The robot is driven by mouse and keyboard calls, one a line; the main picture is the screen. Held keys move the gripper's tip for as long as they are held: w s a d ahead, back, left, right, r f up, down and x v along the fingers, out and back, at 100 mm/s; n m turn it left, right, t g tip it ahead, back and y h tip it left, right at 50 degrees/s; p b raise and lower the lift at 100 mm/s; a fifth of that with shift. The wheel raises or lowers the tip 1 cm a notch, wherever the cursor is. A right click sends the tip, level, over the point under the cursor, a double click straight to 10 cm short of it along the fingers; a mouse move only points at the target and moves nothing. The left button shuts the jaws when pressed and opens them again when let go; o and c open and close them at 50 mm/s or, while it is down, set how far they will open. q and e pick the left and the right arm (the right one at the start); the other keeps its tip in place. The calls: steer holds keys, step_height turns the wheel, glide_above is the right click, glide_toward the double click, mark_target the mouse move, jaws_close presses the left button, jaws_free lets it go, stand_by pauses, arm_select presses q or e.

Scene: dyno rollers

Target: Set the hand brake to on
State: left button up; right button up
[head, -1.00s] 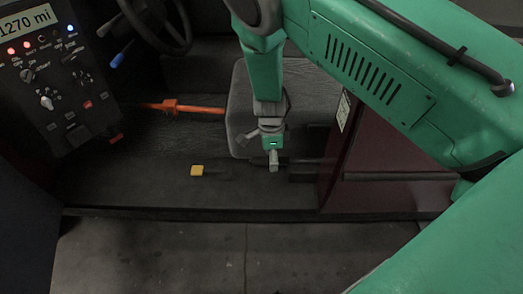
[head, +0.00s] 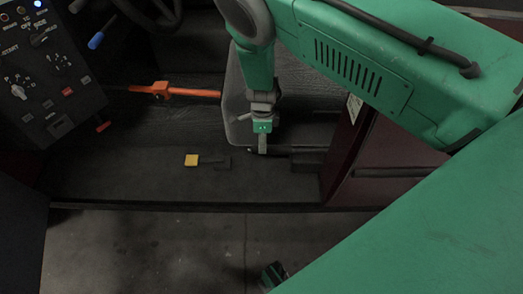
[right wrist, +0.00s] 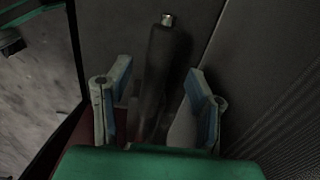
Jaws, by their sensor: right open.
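The hand brake shows in the right wrist view as a lever with a dark grip (right wrist: 158,75) and a small silver button at its tip. My right gripper (right wrist: 160,88) is open, with one finger on each side of the grip; I see gaps between the fingers and the lever. In the head view, my right gripper (head: 262,148) hangs down in front of the seat, beside a dark bar (head: 290,150) that seems to be the brake lever. The fingers are too small there to judge contact.
A grey seat (head: 236,100) stands just behind the right gripper. A control panel (head: 45,85) fills the upper left.

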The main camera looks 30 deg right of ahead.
steer(key=f, duration=0.4)
steer(key=shift+d+b, duration=0.25)
steer(key=shift+b, duration=0.15)
steer(key=shift+f, duration=0.2)
arm_select(q)
steer(key=shift+f, duration=0.55)
arm_select(e)
steer(key=shift+a, duration=0.4)
steer(key=shift+c, duration=0.5)
